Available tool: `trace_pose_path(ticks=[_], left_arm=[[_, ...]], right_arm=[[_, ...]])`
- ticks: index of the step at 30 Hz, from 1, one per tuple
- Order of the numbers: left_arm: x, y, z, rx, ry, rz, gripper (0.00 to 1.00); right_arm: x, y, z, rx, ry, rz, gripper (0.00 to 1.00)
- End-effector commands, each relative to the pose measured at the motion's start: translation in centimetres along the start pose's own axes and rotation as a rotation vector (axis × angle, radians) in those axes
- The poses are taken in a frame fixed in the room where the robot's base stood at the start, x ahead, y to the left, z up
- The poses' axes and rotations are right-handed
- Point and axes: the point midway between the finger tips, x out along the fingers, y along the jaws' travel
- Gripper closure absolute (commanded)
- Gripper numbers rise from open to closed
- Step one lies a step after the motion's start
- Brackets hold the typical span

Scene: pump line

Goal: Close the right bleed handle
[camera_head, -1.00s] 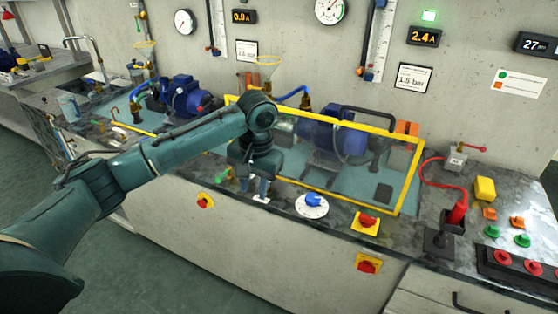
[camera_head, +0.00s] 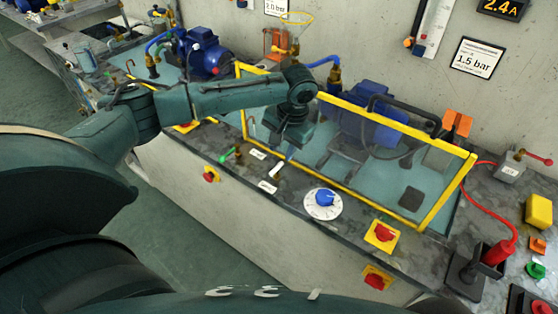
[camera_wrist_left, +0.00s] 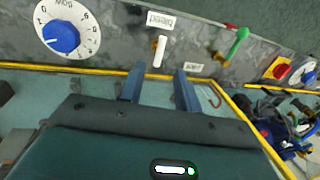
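The bleed handle is a small white lever (camera_wrist_left: 159,50) beside a "bleed" label (camera_wrist_left: 160,20) in the left wrist view. In the head view the white lever (camera_head: 280,166) stands on the counter strip in front of the yellow-framed guard, between the green handle and the blue dial. My left gripper (camera_wrist_left: 159,70) is open and empty. Its two blue-grey fingers point towards the lever, which shows beyond and between the tips, apart from them. In the head view the left gripper (camera_head: 288,150) is above and behind the lever, its fingers partly unclear. My right gripper is not in view.
A green handle (camera_head: 230,154) is left of the lever and a blue dial (camera_head: 325,198) is right of it. The yellow guard frame (camera_head: 340,186) runs close behind. A red switch (camera_head: 383,233) on a yellow plate sits farther right. Pumps stand behind the clear panel.

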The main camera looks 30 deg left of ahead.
Motion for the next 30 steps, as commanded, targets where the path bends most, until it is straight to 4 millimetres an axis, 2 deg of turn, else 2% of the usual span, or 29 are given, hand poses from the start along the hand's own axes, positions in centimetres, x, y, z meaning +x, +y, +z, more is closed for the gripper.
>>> trace_pose_path(ticks=[1, 6, 12, 23, 30], left_arm=[[1.1, 0.0, 0.1, -0.001, -0.004, -0.001, 0.67], [4.3, 0.0, 0.1, 0.001, -0.003, -0.001, 0.67], [6.3, 0.0, 0.0, 0.001, 0.0, 0.0, 0.67], [6.8, 0.0, 0.0, 0.001, 0.001, 0.001, 0.67], [6.7, 0.0, 0.0, 0.001, 0.001, 0.001, 0.86]], right_arm=[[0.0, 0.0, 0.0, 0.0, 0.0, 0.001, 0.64], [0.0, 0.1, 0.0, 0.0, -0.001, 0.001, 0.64], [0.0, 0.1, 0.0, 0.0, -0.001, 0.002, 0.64], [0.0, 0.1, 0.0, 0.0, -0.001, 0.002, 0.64], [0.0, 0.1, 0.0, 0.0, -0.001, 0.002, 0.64]])
